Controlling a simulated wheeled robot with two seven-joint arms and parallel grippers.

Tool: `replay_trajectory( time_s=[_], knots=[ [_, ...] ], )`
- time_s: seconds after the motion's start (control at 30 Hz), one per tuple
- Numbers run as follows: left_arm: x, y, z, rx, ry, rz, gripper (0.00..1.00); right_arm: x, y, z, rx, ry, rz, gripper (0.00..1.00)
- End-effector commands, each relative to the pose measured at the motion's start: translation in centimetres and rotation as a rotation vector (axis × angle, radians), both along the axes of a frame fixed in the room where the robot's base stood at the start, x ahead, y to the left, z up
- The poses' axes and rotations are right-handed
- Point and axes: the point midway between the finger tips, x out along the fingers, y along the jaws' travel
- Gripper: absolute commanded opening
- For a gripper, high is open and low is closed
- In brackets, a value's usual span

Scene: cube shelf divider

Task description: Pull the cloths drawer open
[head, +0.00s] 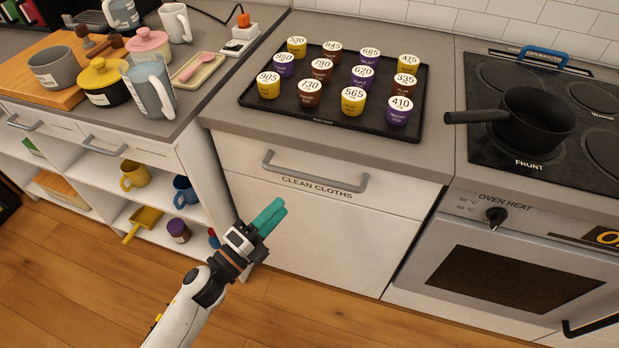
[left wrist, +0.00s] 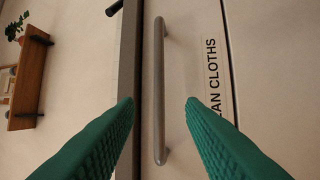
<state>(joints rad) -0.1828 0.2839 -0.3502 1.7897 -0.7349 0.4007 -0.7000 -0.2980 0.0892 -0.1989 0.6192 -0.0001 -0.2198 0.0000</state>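The drawer marked "CLEAN CLOTHS" (head: 395,196) is in the middle of the head view, below the counter, and its front looks flush with the cabinet. Its grey bar handle (head: 315,178) sits above the printed label. My left gripper (head: 271,214) is in front of the cabinet, below and left of the handle in the head view. In the left wrist view its green fingers (left wrist: 160,104) are apart with nothing between the tips. The handle (left wrist: 160,65) runs upright in the gap between them, farther ahead and apparently not touched. My right gripper is not in view.
A black tray (head: 322,117) of numbered cups stands on the counter above the drawer. The oven (head: 500,265) and a hob with a black pan (head: 538,118) are at right. An open shelf unit (head: 155,205) stands at left. The floor before the drawer is clear.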

Motion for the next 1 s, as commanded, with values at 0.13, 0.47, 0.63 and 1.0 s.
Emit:
replay_trajectory(
  time_s=[0.13, 0.47, 0.63, 1.0],
  knots=[
    [1.9, -1.6, 0.8, -0.003, -0.002, 0.001, 0.36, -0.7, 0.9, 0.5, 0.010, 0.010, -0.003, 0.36],
    [6.7, -5.7, 1.7, -0.004, 0.003, 0.001, 0.36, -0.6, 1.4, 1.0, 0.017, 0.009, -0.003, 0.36],
    [8.0, -6.9, 1.9, -0.005, 0.005, 0.002, 0.36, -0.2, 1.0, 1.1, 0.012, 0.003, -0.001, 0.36],
    [8.4, -7.2, 2.0, -0.004, 0.006, 0.002, 0.36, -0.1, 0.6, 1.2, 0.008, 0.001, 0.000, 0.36]
  ],
)
